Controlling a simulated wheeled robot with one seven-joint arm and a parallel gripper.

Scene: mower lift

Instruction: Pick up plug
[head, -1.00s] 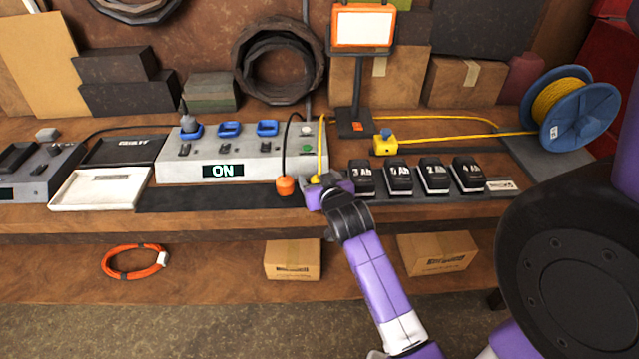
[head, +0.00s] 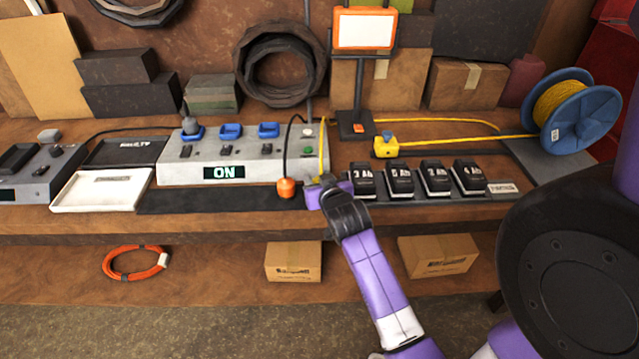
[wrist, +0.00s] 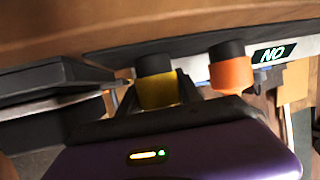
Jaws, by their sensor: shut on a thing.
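A yellow plug (wrist: 158,90) with a dark end sits between my gripper's fingers in the wrist view. My gripper (head: 325,185) is shut on it at the front edge of the mat, right of the orange plug. A yellow cord (head: 323,150) rises from my gripper in the head view. An orange plug (head: 286,188) on a black cord stands just left of my gripper, and it also shows in the wrist view (wrist: 231,75). In the head view my gripper mostly hides the yellow plug.
A grey power strip (head: 165,172) reading ON, with blue sockets, stands behind left. Several black batteries (head: 400,180) stand in a row close to the right. A yellow block (head: 386,146) and a blue cord reel (head: 566,112) are farther right. A white tray (head: 100,189) lies left.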

